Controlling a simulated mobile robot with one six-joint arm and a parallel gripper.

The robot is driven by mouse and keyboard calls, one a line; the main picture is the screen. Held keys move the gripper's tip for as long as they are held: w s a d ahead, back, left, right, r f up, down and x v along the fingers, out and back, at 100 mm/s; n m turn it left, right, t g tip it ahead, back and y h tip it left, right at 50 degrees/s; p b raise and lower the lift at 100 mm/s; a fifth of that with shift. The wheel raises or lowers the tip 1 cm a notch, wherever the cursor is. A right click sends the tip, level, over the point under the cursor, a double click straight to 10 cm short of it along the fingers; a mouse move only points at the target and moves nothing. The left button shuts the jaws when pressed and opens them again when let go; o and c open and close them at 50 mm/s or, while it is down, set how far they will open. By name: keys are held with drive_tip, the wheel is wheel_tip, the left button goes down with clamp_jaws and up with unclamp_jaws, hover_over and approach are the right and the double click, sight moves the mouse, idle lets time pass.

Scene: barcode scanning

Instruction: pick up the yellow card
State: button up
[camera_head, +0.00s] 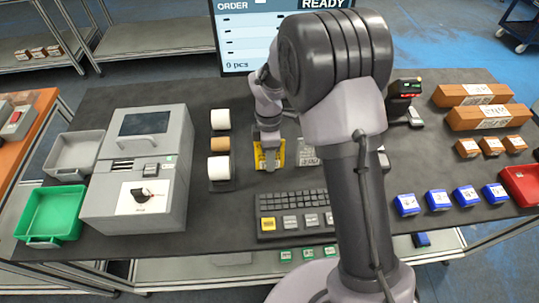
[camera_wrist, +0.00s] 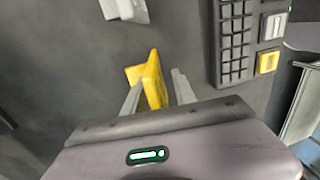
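The yellow card (camera_head: 258,160) is at the middle of the dark table, partly hidden by my gripper (camera_head: 270,160). In the wrist view the yellow card (camera_wrist: 152,78) stands tilted between the two fingers of my gripper (camera_wrist: 156,92). The left finger is close beside the card; I cannot tell whether it touches. A gap shows between the card and the right finger, so the gripper is open around it. The card's lower part is hidden by the gripper body.
A pale grey card (camera_head: 308,155) stands just right of the yellow one. A keyboard (camera_head: 297,211) lies in front. Paper rolls (camera_head: 220,168) stand to the left, beside a grey printer-like machine (camera_head: 140,165). A monitor (camera_head: 240,45) is behind. Blue boxes (camera_head: 438,200) lie right.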

drive_tip(key=shift+f, duration=0.15)
drive_tip(key=shift+c, duration=0.4)
clamp_jaws()
